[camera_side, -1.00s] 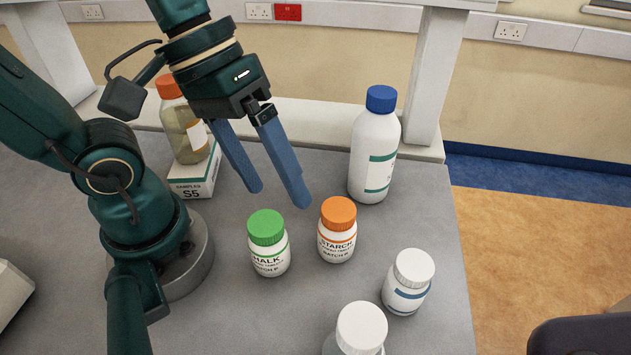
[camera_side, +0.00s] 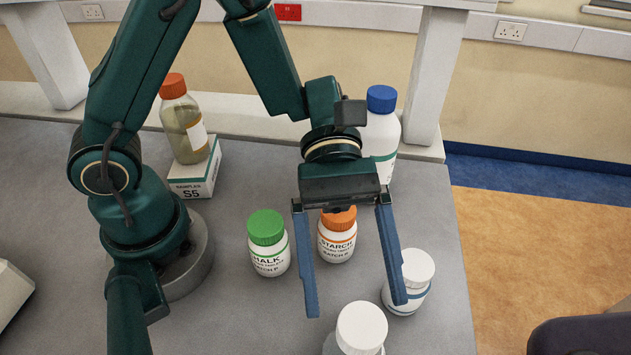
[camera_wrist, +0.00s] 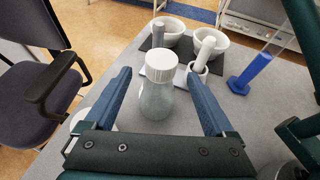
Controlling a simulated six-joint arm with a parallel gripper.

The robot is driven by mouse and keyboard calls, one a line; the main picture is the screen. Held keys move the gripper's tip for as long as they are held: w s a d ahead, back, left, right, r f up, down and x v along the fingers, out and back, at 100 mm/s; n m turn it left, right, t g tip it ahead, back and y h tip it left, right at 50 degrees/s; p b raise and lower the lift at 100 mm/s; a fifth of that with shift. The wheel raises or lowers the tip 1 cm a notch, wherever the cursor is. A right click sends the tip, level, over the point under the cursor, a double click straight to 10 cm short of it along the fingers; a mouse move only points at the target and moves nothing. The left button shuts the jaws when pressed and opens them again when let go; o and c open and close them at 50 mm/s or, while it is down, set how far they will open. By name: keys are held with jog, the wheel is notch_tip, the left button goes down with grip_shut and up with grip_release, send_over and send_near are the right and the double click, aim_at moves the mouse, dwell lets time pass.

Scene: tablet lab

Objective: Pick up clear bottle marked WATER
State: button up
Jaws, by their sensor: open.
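A clear bottle with a white cap (camera_wrist: 158,90) stands upright on the bench, centred between my fingers in the wrist view. No WATER marking is readable on it. In the side view a white-capped bottle (camera_side: 361,326) at the bottom edge appears to be the same one, mostly cut off by the frame. My gripper (camera_side: 356,308) is open and empty, fingers pointing down toward this bottle. In the wrist view my gripper (camera_wrist: 159,73) has one finger on each side of the bottle, with gaps. I cannot tell whether the fingertips are level with it.
A white bottle with a blue band (camera_side: 412,280) stands partly behind my right finger. The STARCH bottle (camera_side: 337,240) and CHALK bottle (camera_side: 267,245) stand nearby. Beyond the clear bottle are mortars (camera_wrist: 168,30), a pestle (camera_wrist: 203,50) and a blue-based stand (camera_wrist: 250,72).

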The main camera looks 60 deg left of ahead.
aim_at(356, 306)
jog(key=shift+x, duration=2.4)
jog(key=shift+s, duration=0.1)
grip_shut()
